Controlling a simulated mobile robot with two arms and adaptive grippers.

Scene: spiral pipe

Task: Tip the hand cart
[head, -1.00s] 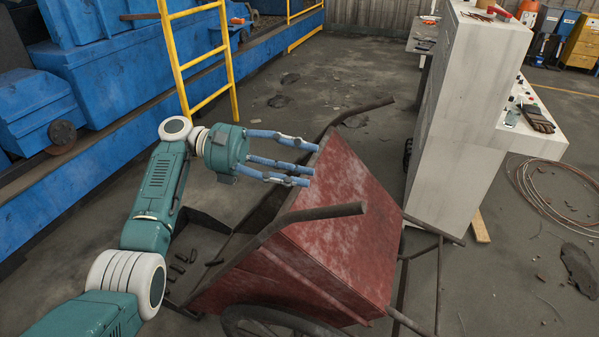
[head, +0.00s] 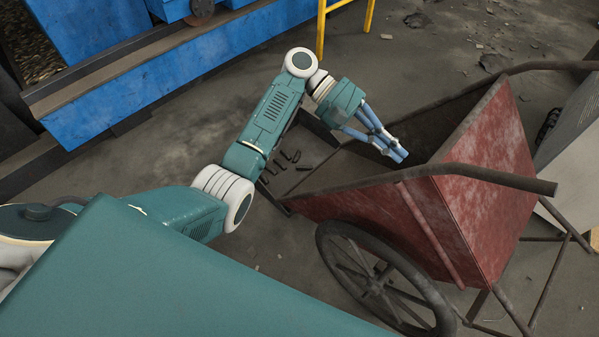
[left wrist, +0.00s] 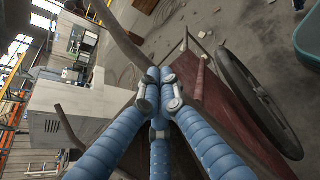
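The hand cart (head: 474,173) has a rusty red body, a dark open tub and spoked wheels. Its dark handle bar (head: 490,177) runs along the near side and ends at the right. My left gripper (head: 397,156) hangs over the open tub, left of the red end panel. Its blue fingers are drawn together, with nothing visible between them; contact with the cart cannot be told. In the left wrist view the fingertips (left wrist: 160,92) meet in front of the cart's red side (left wrist: 228,108), and a wheel (left wrist: 258,95) shows at the right. My right gripper is out of view.
Several small dark pieces (head: 288,158) lie at the tub's left end. Blue machinery (head: 165,75) and a yellow ladder (head: 321,28) stand behind at the left. A grey cabinet (head: 573,150) stands close to the cart's right. Open floor lies beyond the cart.

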